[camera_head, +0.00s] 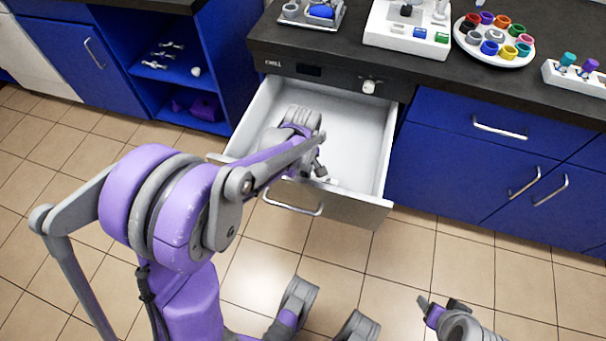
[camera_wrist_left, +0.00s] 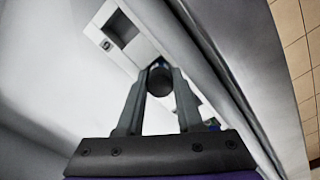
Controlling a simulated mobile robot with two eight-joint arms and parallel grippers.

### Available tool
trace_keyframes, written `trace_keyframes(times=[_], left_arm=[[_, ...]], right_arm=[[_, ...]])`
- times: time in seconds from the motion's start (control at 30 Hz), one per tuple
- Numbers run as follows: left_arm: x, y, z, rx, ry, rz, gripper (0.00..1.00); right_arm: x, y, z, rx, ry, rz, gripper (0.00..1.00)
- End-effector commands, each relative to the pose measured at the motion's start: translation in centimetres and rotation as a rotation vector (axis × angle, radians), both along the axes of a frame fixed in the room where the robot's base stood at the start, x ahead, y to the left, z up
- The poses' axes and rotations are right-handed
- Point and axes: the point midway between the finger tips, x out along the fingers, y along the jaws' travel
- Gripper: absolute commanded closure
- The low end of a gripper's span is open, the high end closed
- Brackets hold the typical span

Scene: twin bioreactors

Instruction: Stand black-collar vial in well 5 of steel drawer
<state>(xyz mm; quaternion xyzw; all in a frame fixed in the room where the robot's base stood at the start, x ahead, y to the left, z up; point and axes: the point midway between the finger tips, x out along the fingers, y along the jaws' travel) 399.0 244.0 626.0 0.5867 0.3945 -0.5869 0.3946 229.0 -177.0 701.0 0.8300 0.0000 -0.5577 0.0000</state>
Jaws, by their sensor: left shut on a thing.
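The steel drawer (camera_head: 345,205) is pulled open below the counter, with a white interior and a steel front. My left gripper (camera_head: 319,168) is inside it, near the front wall. In the left wrist view my left gripper (camera_wrist_left: 160,92) is shut on the black-collar vial (camera_wrist_left: 160,80), seen end-on as a dark round shape. The vial is over or at a white rack (camera_wrist_left: 139,48) along the drawer wall. A square well (camera_wrist_left: 122,28) beside a printed number shows empty. The held vial's lower part and the well under it are hidden. My right gripper (camera_head: 438,303) is above the floor, away from the drawer.
A dark-blue object (camera_wrist_left: 212,125) sits farther along the rack, partly behind a finger. On the counter are a round tray (camera_head: 466,42) of coloured caps, a white device (camera_head: 380,38) and a small rack (camera_head: 575,82). The drawer's back half is clear.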

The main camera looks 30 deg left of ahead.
Motion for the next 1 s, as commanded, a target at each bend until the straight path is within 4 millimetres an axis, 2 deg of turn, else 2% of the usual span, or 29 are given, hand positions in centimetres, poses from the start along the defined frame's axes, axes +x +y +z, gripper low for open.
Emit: trace_keyframes(times=[0.2,0.23,0.3,0.57,0.67,0.77,1.0], left_arm=[[0.0,0.0,-0.4,0.000,0.000,0.000,1.00],[0.0,0.0,-0.4,0.000,0.000,0.000,0.61],[0.0,0.0,-0.3,0.000,0.000,0.000,0.52],[0.0,0.0,-0.2,0.000,0.000,0.000,0.52],[0.0,0.0,0.4,0.000,-0.001,0.000,0.52],[0.0,0.0,1.7,0.000,-0.001,0.000,0.52],[-0.1,0.0,7.0,0.001,-0.001,0.000,0.52]], right_arm=[[0.0,0.0,-0.3,0.000,0.001,0.000,0.36],[0.0,0.0,-0.3,0.000,0.001,0.000,0.36],[0.0,0.0,-0.2,0.000,0.001,0.000,0.36],[0.0,0.0,-0.2,0.000,0.001,0.000,0.36],[0.0,0.0,0.2,0.000,-0.001,0.000,0.36],[-0.1,0.0,0.7,0.000,-0.002,0.000,0.36],[-0.3,0.0,2.6,0.000,-0.009,0.000,0.36]])
